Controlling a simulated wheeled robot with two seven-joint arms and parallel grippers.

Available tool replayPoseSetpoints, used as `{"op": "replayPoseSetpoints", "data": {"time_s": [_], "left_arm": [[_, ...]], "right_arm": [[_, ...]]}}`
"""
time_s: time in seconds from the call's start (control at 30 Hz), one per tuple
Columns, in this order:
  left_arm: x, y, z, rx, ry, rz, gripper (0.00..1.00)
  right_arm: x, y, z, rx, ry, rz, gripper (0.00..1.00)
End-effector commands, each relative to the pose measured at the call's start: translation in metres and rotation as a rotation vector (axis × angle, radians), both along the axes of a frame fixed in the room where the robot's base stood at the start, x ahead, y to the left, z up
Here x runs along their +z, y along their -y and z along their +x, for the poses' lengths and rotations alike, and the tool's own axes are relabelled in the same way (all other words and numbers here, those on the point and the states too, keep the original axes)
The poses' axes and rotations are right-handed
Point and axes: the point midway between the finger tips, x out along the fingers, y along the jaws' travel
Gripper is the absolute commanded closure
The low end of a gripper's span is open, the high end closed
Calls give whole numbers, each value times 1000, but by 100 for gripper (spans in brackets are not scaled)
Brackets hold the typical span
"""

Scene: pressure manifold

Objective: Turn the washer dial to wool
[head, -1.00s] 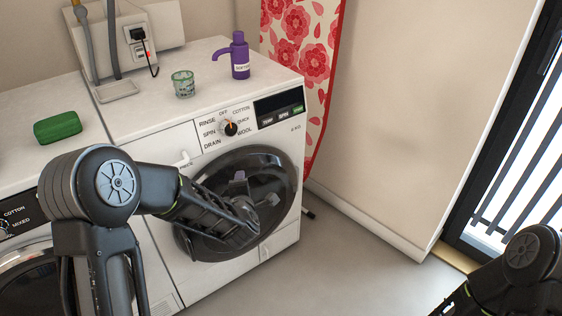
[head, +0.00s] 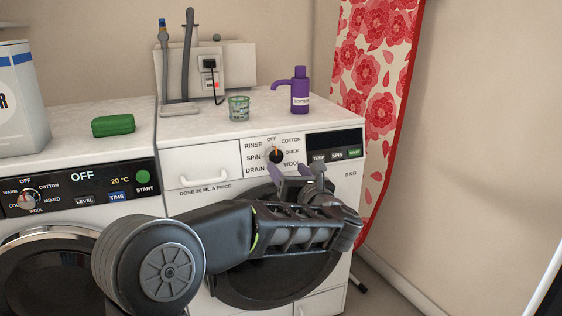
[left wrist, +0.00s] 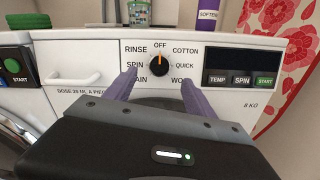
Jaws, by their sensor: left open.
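The washer dial (head: 276,156) is a black knob with an orange pointer on the right-hand machine's white panel. Its pointer aims up at OFF, as the left wrist view shows on the dial (left wrist: 159,64). WOOL is printed at the dial's lower right, with QUICK and COTTON above it and RINSE, SPIN and DRAIN on the left. My left gripper (head: 296,170) is in front of the panel, just below the dial, apart from it. In the left wrist view its two purple fingers (left wrist: 158,82) are spread open, one to each side below the dial, with nothing between them.
A second machine with its own dial (head: 27,199) stands at left. On top are a green sponge-like block (head: 113,125), a glass (head: 239,108), a purple pump bottle (head: 299,92) and a box (head: 20,100). A floral cloth (head: 377,90) hangs at right.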

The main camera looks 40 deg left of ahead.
Motion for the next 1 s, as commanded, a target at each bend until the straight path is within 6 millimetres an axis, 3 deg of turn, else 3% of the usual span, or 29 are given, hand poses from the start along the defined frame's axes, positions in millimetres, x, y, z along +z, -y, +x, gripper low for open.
{"op": "replayPoseSetpoints", "data": {"time_s": [0.53, 0.9, 1.0], "left_arm": [[-2, -57, 39, 1, -2, 1, 36], [-1, -63, 43, -1, -3, 2, 36], [-1, -62, 43, -1, -3, 2, 44]], "right_arm": [[-11, 1, 2, -2, 1, 1, 25], [-11, 1, 2, -2, 1, 1, 25], [-11, 1, 2, -2, 1, 1, 25]]}}
